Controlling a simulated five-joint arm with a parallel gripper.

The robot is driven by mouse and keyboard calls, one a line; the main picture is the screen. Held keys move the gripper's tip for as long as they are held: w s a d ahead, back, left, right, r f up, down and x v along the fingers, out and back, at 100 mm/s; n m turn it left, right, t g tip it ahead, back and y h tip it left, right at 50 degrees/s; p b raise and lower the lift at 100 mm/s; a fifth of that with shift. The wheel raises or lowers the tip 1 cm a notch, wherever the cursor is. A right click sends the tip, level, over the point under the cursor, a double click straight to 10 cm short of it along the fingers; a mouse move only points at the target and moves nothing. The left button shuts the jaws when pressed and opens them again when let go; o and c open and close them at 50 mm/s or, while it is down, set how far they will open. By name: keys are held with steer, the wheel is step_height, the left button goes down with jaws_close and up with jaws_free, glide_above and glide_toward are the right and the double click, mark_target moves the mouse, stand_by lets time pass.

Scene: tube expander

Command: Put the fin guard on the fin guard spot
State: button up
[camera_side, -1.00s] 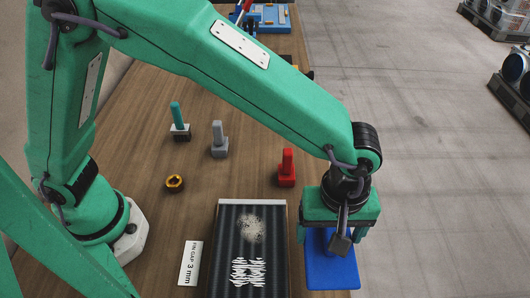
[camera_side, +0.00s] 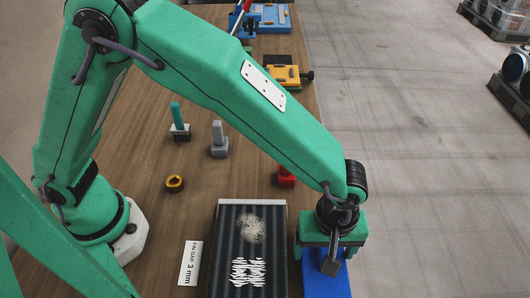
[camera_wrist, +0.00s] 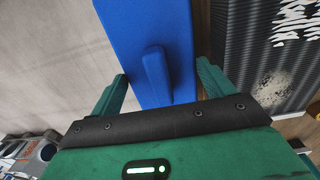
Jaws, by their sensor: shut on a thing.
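The blue slab with a raised rounded grip, which I take for the fin guard (camera_side: 338,284), is at the right side of the dark finned panel in the side view. It also fills the upper middle of the wrist view (camera_wrist: 140,28). My gripper (camera_side: 331,252) is shut on it, with one finger at each side in the wrist view (camera_wrist: 160,88). My gripper hides part of the slab in the side view. I cannot tell whether the slab touches the table. No marked fin guard spot can be made out.
The finned panel (camera_side: 225,255) has white scribbled marks and a pale patch. A "FIN GAP 3 mm" card (camera_side: 190,263) lies left of it. A red block (camera_side: 286,178), grey block (camera_side: 219,142), teal-handled piece (camera_side: 177,118) and brass ring (camera_side: 175,184) stand farther back.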

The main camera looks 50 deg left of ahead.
mark_target(322, 257)
steer(key=shift+f, duration=1.65)
steer(key=shift+f, duration=0.15)
steer(key=o, duration=0.7)
step_height(322, 257, up, 12)
steer(key=shift+r, duration=0.2)
